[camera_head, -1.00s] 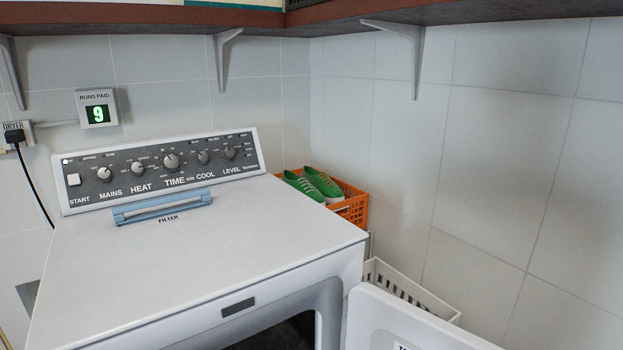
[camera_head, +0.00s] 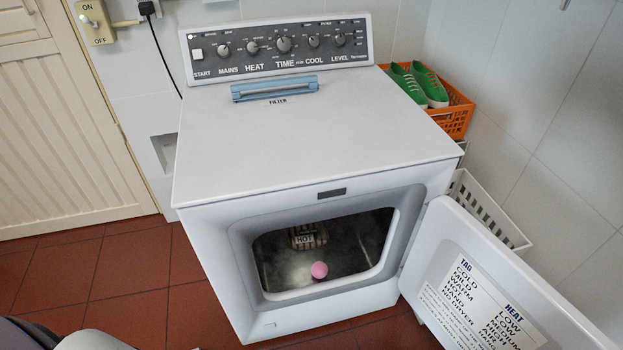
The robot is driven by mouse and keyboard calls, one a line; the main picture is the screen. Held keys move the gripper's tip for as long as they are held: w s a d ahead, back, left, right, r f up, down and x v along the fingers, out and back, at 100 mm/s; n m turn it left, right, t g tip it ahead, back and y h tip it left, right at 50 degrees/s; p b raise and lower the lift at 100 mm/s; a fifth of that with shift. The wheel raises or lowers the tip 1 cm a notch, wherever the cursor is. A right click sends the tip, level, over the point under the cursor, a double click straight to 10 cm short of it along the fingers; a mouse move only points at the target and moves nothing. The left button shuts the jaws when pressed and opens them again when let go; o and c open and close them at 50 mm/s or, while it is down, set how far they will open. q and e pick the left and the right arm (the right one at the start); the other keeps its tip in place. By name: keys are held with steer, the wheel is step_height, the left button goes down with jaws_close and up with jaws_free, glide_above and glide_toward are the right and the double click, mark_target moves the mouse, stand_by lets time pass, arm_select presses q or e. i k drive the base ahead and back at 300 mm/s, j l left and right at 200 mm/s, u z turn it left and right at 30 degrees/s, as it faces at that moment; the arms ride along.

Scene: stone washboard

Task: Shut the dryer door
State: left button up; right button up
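The white dryer (camera_head: 310,140) stands ahead of me in the head view. Its door (camera_head: 490,290) is hinged at the right of the opening and stands wide open to the right, with a printed label of heat words on its inner face. The drum opening (camera_head: 345,255) is uncovered. Inside it are a pink ball (camera_head: 319,270) and a striped item with a tag reading HOT (camera_head: 308,236). Neither of my grippers shows in the view.
An orange crate (camera_head: 458,120) with green shoes (camera_head: 420,84) stands at the back right. A white basket (camera_head: 488,210) sits behind the door, beside the wall. Red tiled floor (camera_head: 130,270) is clear at the left, before a cream wooden door (camera_head: 65,130).

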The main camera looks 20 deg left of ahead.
mark_target(470, 291)
steer(key=k+l+z, duration=0.1)
steer(key=l+z, duration=0.6)
